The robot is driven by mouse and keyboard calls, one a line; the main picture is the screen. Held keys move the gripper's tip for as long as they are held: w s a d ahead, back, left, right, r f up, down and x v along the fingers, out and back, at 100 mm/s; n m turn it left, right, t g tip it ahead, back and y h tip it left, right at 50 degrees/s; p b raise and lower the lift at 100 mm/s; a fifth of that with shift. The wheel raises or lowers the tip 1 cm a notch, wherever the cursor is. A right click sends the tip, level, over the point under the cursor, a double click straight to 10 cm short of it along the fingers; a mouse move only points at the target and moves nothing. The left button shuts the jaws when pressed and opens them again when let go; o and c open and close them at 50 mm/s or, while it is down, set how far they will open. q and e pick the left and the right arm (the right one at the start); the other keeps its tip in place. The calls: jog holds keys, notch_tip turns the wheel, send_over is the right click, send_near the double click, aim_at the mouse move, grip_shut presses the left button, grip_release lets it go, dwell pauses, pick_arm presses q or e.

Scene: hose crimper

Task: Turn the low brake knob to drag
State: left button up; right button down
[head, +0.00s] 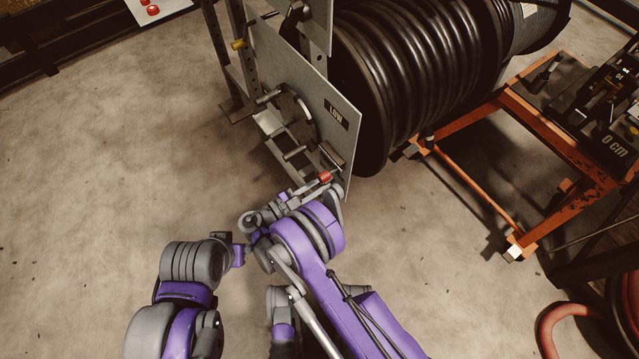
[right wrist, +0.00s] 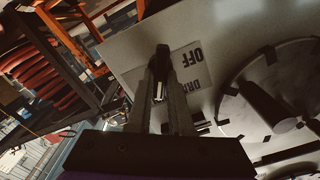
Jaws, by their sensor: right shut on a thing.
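The low brake panel is a grey plate (head: 312,92) marked LOW, standing at the near side of the hose reel. A red-tipped brake knob (head: 325,177) shows at its lower edge. My right gripper (head: 310,192) is at that corner, and its arm partly hides the spot. In the right wrist view my right gripper (right wrist: 160,88) is shut on the dark knob (right wrist: 161,62), in front of a label plate (right wrist: 190,68) with OFF and a partly hidden DRAG reading upside down. The exact angle of the knob is unclear. I see no fingers of my left gripper.
A round hub with handles (head: 295,118) sits on the panel, close to the right gripper in the wrist view. A large black hose reel (head: 410,70) stands behind. An orange frame (head: 470,190) is to the right. The floor at left is clear.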

jog(key=shift+n, duration=0.3)
jog(key=n+b, duration=0.1)
jog(key=n, duration=0.4)
jog(key=shift+w, duration=0.1)
jog(key=n+b, duration=0.1)
jog(key=n, duration=0.5)
jog(key=shift+w+a, duration=0.1)
jog(key=shift+a, duration=0.05)
dwell(0.3)
jog(key=c, duration=0.8)
grip_release()
